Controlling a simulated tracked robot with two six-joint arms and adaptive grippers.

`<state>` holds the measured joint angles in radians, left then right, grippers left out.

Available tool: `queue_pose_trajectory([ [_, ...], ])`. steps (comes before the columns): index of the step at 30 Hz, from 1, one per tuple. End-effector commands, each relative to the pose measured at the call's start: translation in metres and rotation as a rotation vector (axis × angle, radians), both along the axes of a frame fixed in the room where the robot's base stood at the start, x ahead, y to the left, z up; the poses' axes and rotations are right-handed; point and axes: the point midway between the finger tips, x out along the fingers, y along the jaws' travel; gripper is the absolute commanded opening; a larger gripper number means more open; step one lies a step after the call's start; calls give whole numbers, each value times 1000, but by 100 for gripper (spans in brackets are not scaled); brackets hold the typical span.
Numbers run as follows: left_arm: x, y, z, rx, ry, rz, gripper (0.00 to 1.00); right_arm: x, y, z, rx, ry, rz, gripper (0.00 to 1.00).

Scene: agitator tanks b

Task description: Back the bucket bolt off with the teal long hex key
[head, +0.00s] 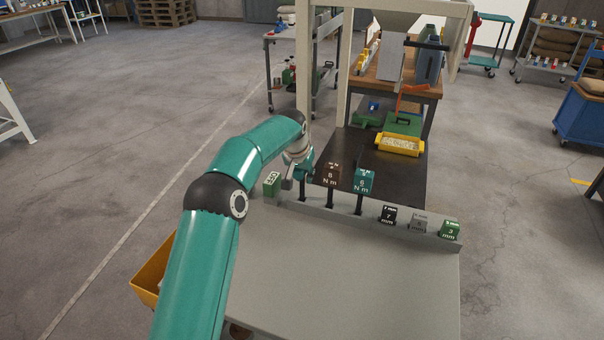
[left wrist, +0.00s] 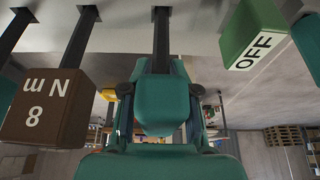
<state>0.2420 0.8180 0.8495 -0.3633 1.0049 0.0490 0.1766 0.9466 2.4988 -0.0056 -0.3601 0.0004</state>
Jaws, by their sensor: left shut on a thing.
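My left gripper (head: 301,172) is at the rack, between the green OFF block (head: 271,184) and the brown 8 N m block (head: 328,173). In the left wrist view my left gripper (left wrist: 158,92) is shut on a teal handle (left wrist: 160,112) with a dark straight shaft (left wrist: 161,40) running to the rack. This looks like the teal long hex key; its label is not visible. Another teal block, marked 6 N m (head: 363,182), stands to the right. I cannot make out the bucket bolt. My right gripper is not in view.
The grey rack ledge (head: 345,221) also holds black 7 mm (head: 388,214), grey (head: 418,222) and green 3 mm (head: 450,229) blocks. The grey tabletop (head: 350,285) is clear. Behind are a dark bench top (head: 390,180) and a yellow bin (head: 400,150); posts rise close by.

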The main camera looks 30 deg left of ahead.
Motion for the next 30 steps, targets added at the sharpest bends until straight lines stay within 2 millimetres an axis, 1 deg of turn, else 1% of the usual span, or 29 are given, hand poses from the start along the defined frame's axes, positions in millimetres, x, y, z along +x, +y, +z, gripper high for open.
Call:
queue_pose_trajectory([
  [11,0,-1,3,0,1,0,0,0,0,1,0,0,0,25],
  [17,0,0,16,0,0,0,0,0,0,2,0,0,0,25],
  [20,1,-1,29,0,-1,0,0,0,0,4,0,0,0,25],
  [23,1,-1,49,1,-4,-1,0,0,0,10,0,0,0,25],
  [25,1,-1,66,2,-5,-1,0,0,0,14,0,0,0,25],
  [28,2,-1,98,2,-5,-1,0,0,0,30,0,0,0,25],
  [30,2,-1,125,1,-6,0,0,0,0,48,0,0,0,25],
])
